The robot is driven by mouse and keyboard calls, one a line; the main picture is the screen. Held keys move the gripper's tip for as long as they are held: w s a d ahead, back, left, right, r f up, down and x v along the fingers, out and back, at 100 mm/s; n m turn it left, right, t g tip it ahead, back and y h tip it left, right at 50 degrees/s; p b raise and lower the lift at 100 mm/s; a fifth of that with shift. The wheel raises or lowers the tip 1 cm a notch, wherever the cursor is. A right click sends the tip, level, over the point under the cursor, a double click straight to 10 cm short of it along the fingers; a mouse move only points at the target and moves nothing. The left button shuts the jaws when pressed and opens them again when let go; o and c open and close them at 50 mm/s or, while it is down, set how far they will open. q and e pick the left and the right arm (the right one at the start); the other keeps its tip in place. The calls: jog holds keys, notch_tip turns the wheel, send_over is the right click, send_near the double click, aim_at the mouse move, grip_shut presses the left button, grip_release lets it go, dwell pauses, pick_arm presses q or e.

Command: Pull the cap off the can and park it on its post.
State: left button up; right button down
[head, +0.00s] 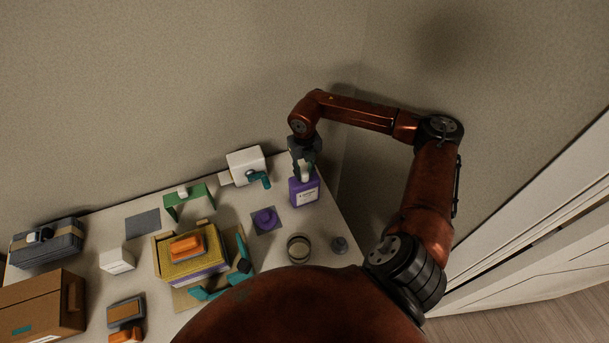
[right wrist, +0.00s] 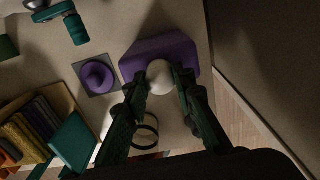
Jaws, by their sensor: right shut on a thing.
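The purple can (head: 304,191), with a white label, stands at the back right of the table. It also shows in the right wrist view (right wrist: 150,52). My right gripper (head: 305,171) is above the can, shut on the rounded white cap (right wrist: 160,78). The cap is at the can's top; I cannot tell whether it still touches the can. A purple post (head: 265,218) with a round base stands on a dark square pad, left of the can, and also shows in the right wrist view (right wrist: 97,76). The post is bare. My left gripper is not in view.
A white device with a teal handle (head: 247,167) stands left of the can. A round glass jar (head: 299,248) and a small grey knob (head: 340,245) are in front. Boxes and a yellow-orange stack (head: 190,252) fill the left. The wall is close behind.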

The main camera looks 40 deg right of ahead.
aim_at(304, 172)
jog(key=shift+r, duration=0.45)
dwell(0.6)
jog(key=shift+r+p, duration=1.3)
jog(key=shift+r, duration=1.05)
